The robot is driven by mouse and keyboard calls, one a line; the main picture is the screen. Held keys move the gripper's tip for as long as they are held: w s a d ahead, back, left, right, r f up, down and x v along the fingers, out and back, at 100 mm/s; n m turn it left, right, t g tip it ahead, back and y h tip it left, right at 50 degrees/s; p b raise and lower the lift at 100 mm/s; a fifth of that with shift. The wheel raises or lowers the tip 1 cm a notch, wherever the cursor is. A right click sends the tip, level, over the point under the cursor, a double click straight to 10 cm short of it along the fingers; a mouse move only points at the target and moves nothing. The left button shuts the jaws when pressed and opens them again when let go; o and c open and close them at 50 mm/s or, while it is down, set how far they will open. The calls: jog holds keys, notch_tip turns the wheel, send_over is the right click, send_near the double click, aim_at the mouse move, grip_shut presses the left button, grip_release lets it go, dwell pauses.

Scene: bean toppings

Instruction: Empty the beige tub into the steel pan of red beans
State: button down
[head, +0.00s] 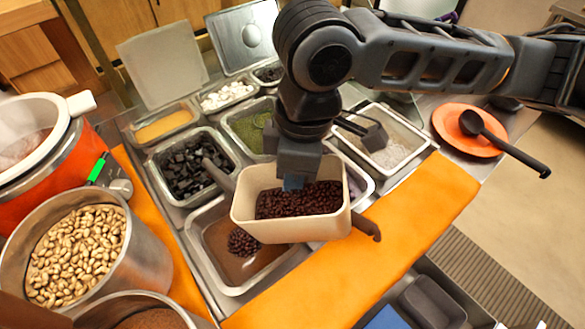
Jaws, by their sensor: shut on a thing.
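The beige tub (292,229) is in the middle of the head view, full of dark red beans and raised above the pans. My gripper (292,181) comes down from above and is shut on the tub; its fingertips are mostly hidden at the tub's far side and beans. The tub looks close to level. Below and to its left is the steel pan of red beans (233,288), with brown contents and a small heap of red beans (242,243). The tub hides part of this pan.
A pot of pale beans (78,255) and an orange cooker (95,160) stand left. An orange plate with a black ladle (490,133) lies right. The orange mat (415,215) has bare room.

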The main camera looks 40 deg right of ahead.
aim_at(248, 178)
jog(key=shift+d+r+g+h+p, duration=0.1)
jog(key=shift+r+g+h+p, duration=0.55)
jog(key=shift+p, duration=0.5)
jog(key=g+h+p, duration=0.2)
jog(key=h, duration=0.1)
jog(key=shift+w+a+r+g+p, duration=0.1)
jog(key=shift+w+a+g+p, duration=0.05)
jog(key=shift+a+g+p, duration=0.2)
jog(key=shift+w+a+f+g+h, duration=0.2)
jog(key=shift+w+f+g+h, duration=0.1)
jog(key=shift+g+h, duration=0.4)
jog(key=shift+w+a+f+g+h, duration=0.2)
jog(key=shift+w+a+g+h, duration=0.15)
jog(key=shift+g+h, duration=0.5)
jog(key=g+h, duration=0.1)
jog(key=w+a+f+h, duration=0.1)
jog(key=shift+w+a+f+g+h, duration=0.1)
jog(key=shift+a+f+g+h, duration=0.1)
jog(key=shift+a+g+h, duration=0.15)
jog(key=shift+w+a+f, duration=0.1)
jog(key=shift+w, duration=0.1)
jog(key=shift+w+a+g+h, duration=0.25)
jog(key=shift+a+g+h, duration=0.05)
jog(key=shift+g+h, duration=0.35)
jog(key=shift+w+a+g+h, duration=0.25)
jog(key=shift+a+g+h, duration=0.05)
jog(key=shift+g+h, duration=0.35)
